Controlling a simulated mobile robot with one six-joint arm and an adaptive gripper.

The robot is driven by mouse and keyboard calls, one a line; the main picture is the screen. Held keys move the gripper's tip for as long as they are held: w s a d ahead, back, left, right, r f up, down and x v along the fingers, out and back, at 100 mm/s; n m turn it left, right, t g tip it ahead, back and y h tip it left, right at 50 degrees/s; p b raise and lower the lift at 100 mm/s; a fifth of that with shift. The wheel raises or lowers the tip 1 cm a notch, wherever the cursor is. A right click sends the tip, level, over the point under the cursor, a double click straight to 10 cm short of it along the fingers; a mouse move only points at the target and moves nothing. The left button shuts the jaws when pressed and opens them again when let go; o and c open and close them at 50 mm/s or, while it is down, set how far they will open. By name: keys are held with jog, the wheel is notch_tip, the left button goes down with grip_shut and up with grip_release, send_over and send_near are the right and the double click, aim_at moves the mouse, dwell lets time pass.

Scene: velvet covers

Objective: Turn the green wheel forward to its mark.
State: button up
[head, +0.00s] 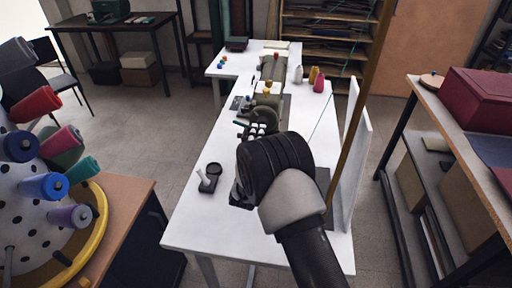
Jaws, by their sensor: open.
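An olive-green machine (270,70) stands on the long white table (190,228) in the head view. A dark, greenish rounded part (264,113) at its near end may be the green wheel; it is too small and dark to be sure. No mark on it can be made out. My gripper (256,128) is at this near end, beyond my black wrist, which reaches in from the bottom right. The gripper is open, with nothing visibly held. Whether its fingers touch the wheel cannot be told. My wrist hides part of the table and the machine's near side.
A small black stand with a pale lever (208,178) is on the table left of my wrist. Pink, yellow and grey cones (318,80) stand right of the machine. A spool rack (40,180) is at left, and a shelf with a maroon box (487,100) at right.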

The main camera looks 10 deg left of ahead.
jog(key=shift+s, duration=2.65)
jog(key=shift+a, duration=0.1)
